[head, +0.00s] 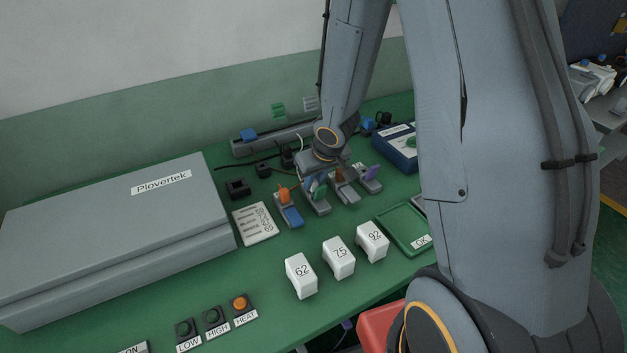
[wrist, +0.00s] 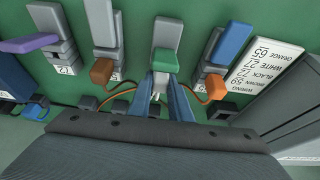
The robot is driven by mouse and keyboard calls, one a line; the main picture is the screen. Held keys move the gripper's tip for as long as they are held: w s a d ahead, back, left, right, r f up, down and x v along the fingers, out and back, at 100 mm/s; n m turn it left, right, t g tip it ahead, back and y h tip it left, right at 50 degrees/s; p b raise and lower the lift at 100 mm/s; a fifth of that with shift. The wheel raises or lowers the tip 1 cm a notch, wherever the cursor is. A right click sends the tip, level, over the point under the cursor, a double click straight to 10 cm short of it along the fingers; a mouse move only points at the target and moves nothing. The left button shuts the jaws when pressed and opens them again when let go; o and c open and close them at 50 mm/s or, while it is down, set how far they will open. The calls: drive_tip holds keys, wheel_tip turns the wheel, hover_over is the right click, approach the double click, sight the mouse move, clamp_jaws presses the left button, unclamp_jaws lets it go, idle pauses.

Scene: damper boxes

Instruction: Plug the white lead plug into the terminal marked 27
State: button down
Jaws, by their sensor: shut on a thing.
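My gripper (wrist: 162,88) is shut on the white lead plug (wrist: 160,82), a small pale piece between the fingers that is mostly hidden. It is at the front of the terminal with the green lever (wrist: 166,60); I cannot tell whether the plug is seated. That terminal's number is hidden. Beside it are a terminal with a brown plug (wrist: 103,71), one with a blue lever (wrist: 234,42) and an orange plug (wrist: 216,86), and one with a purple lever (wrist: 28,44). A label (wrist: 66,69) there shows two digits I cannot read surely. In the head view my arm covers part of the row.
A wiring card (head: 255,224) lies left of the terminals. A grey Plovertek box (head: 110,230) fills the bench's left. White blocks marked 62 (head: 301,276), 75 (head: 338,259) and 92 (head: 372,242) stand in front. A green tray (head: 405,229) is at right.

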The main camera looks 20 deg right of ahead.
drive_tip(key=c, duration=1.6)
unclamp_jaws()
drive_tip(key=shift+o, duration=0.2)
drive_tip(key=p+v, duration=0.5)
drive_tip(key=v, duration=0.2)
drive_tip(key=shift+s+r, duration=0.15)
drive_tip(key=shift+r, duration=0.2)
drive_tip(key=shift+d+r, duration=0.1)
drive_tip(key=shift+s+d+r+m+h+b, duration=0.3)
drive_tip(key=shift+s+d+r+h+b, duration=0.3)
drive_tip(key=shift+s+d+r+b, duration=0.2)
drive_tip(key=s+a+r+m+g+b, duration=0.1)
drive_tip(key=s+b, duration=0.1)
drive_tip(key=s, duration=0.4)
drive_tip(key=s+a+r+g+b, duration=0.1)
drive_tip(key=s+r+g+b, duration=0.1)
drive_tip(key=s, duration=0.5)
drive_tip(key=shift+s+m, duration=0.2)
drive_tip(key=shift+m, duration=0.2)
